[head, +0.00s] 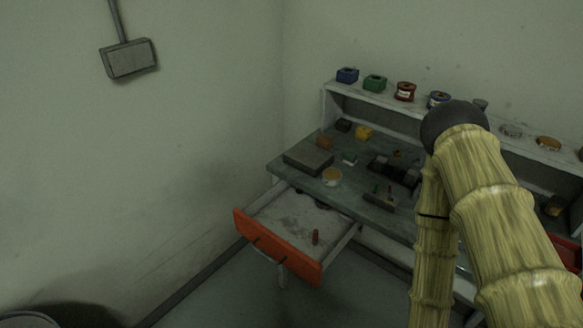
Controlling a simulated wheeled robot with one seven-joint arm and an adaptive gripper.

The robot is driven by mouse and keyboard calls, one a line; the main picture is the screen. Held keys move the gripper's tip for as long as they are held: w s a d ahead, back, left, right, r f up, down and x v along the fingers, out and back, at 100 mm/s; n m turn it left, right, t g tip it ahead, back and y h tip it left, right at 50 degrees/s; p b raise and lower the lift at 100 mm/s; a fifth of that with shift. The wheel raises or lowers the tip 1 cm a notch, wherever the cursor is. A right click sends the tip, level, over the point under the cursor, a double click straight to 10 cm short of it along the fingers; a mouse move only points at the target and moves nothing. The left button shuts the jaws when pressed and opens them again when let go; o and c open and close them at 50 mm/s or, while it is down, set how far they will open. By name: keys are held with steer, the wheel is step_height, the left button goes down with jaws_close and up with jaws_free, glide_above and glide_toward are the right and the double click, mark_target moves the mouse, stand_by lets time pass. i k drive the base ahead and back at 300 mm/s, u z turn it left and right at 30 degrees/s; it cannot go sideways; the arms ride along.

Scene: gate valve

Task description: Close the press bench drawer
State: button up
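The press bench (285,171) stands against the back wall on the right. Its drawer, with an orange front (277,248), is pulled well out toward the lower left. My yellowish, bamboo-like arm covers the right part of the bench. My gripper does not show in the head view, and nothing of mine is seen touching the drawer.
A shelf behind holds a blue box (347,75), a green box (374,83) and spools. Floor left of the drawer looks clear. A dark round bin (28,318) sits lower left.

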mark_target(282, 221)
steer(key=k, duration=1.1)
steer(key=u, duration=0.15)
steer(key=i, duration=0.7)
steer(key=u, duration=0.45)
